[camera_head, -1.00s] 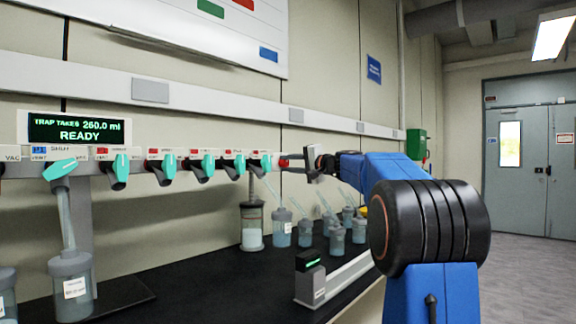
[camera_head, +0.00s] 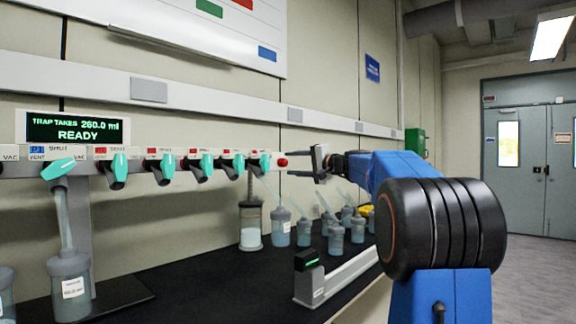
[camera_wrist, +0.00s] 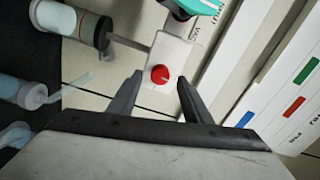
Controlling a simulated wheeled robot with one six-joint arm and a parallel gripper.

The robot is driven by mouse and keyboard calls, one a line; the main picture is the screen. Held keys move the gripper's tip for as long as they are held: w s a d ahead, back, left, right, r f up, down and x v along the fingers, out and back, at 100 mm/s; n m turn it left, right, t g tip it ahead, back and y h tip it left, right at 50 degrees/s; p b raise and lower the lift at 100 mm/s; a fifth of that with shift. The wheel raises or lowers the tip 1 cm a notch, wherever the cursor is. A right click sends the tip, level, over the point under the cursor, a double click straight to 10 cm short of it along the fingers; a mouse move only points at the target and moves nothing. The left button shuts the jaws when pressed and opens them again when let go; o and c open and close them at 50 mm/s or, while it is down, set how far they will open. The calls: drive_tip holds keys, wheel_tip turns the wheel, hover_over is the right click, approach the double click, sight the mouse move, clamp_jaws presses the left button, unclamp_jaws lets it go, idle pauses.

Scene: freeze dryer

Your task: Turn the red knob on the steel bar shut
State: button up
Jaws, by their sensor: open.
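The red knob (camera_head: 282,162) sits on the right end of the pale steel bar (camera_head: 221,161) in the head view. In the wrist view the red knob (camera_wrist: 160,75) faces the camera on the bar's white end (camera_wrist: 170,57), beyond and between the fingertips. A pale line shows on its face. My gripper (camera_head: 316,162) is open and empty, a short gap to the right of the knob. The wrist view also shows my gripper (camera_wrist: 158,85) with its two dark fingers spread apart.
Several teal valve handles (camera_head: 119,163) line the bar. A display (camera_head: 64,127) reads "READY". Jars (camera_head: 280,231) and a flask with a grey top (camera_head: 250,228) stand on the black bench (camera_head: 210,275) below. A low device (camera_head: 309,277) stands at the bench's front.

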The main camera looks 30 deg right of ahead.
drive_tip(key=v, duration=1.4)
